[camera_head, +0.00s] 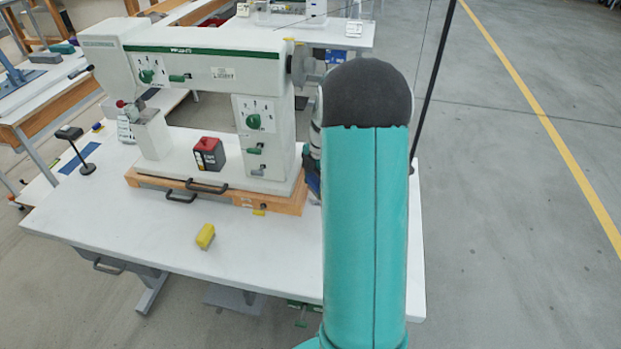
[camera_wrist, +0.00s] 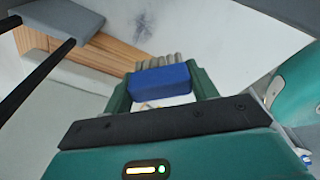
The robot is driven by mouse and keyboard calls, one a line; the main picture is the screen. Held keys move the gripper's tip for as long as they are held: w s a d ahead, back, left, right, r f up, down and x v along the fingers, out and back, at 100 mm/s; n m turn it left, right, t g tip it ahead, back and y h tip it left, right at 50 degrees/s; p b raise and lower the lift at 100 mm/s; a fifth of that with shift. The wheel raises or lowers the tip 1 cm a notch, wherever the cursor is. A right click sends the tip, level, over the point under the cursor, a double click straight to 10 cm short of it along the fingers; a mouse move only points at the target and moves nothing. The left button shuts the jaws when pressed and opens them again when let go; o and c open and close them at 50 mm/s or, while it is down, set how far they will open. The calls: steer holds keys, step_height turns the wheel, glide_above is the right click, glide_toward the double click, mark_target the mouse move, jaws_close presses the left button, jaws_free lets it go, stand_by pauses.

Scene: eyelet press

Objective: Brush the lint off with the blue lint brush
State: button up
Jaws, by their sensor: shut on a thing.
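In the wrist view the blue lint brush (camera_wrist: 160,80) sits between the two green fingers of my gripper (camera_wrist: 161,86), which is shut on it. Its row of grey bristles points away from my palm, toward a white surface. A faint patch of thin dark strands, which looks like the lint (camera_wrist: 146,22), lies on that surface beyond the bristles. The bristles appear short of the patch; I cannot tell whether they touch the surface. In the head view my teal arm hides the gripper and the lint.
The eyelet press (camera_head: 200,60) stands on a wooden base on the white table (camera_head: 150,235). A red and black box (camera_head: 208,155) rests on the press base. A yellow block (camera_head: 205,236) lies in front, with clear tabletop around it. A thin dark stand (camera_head: 80,155) is at left.

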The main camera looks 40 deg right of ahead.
steer(key=shift+s+d, duration=0.25)
steer(key=shift+s, duration=0.2)
glide_above(316, 211)
steer(key=shift+s+d+f, duration=0.1)
steer(key=shift+d+f, duration=0.05)
steer(key=shift+f, duration=1.3)
steer(key=shift+d+f, duration=0.15)
steer(key=shift+f, duration=1.3)
steer(key=shift+f, duration=1)
